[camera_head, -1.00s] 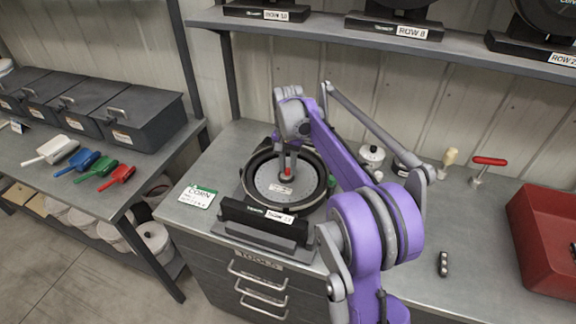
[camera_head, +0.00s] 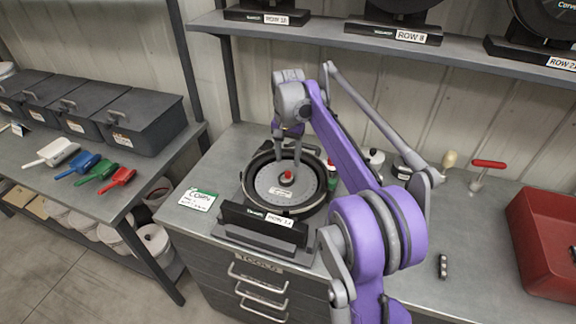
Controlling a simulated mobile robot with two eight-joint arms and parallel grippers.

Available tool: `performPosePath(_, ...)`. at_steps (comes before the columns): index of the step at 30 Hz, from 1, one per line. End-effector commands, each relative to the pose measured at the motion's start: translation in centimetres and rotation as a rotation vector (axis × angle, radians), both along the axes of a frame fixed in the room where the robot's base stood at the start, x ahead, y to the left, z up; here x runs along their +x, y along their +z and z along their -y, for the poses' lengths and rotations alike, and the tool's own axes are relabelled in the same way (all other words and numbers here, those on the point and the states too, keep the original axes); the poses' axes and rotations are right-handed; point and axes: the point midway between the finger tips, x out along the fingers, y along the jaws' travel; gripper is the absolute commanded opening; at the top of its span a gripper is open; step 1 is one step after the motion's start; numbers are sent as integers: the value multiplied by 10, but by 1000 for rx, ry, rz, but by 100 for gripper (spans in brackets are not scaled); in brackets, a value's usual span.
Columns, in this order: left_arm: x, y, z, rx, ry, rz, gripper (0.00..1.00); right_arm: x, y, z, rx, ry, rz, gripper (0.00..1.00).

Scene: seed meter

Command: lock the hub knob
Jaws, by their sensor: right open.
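The seed meter (camera_head: 262,211) stands on the bench with a round black housing and a pale perforated disc (camera_head: 272,196) facing up. The small red-topped hub knob (camera_head: 287,176) sits at the disc's centre. My right gripper (camera_head: 287,163) hangs above the disc with its fingers pointing down and apart, one to either side above the knob. It holds nothing, and I cannot tell whether the fingertips touch the knob. My left gripper is not in view.
A green-topped card (camera_head: 198,199) lies left of the meter. A red T-handled tool (camera_head: 488,165), a red bin (camera_head: 545,235) and a small dark part (camera_head: 442,266) are on the right of the bench. A shelf (camera_head: 400,50) overhangs the back.

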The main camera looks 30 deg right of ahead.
Motion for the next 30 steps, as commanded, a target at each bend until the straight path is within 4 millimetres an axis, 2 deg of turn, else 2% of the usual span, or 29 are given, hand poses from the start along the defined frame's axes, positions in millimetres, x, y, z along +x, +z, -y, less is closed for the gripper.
performPosePath(1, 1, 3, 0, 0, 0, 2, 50, 0, 13, 0, 0, 0, 1, 56)
performPosePath(3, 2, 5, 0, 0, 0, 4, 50, 0, 26, 0, 0, 0, 1, 56)
performPosePath(10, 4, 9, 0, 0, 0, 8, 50, 0, 53, 0, -1, 0, 1, 56)
performPosePath(30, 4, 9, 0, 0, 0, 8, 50, 0, 56, 0, 0, 0, 0, 56)
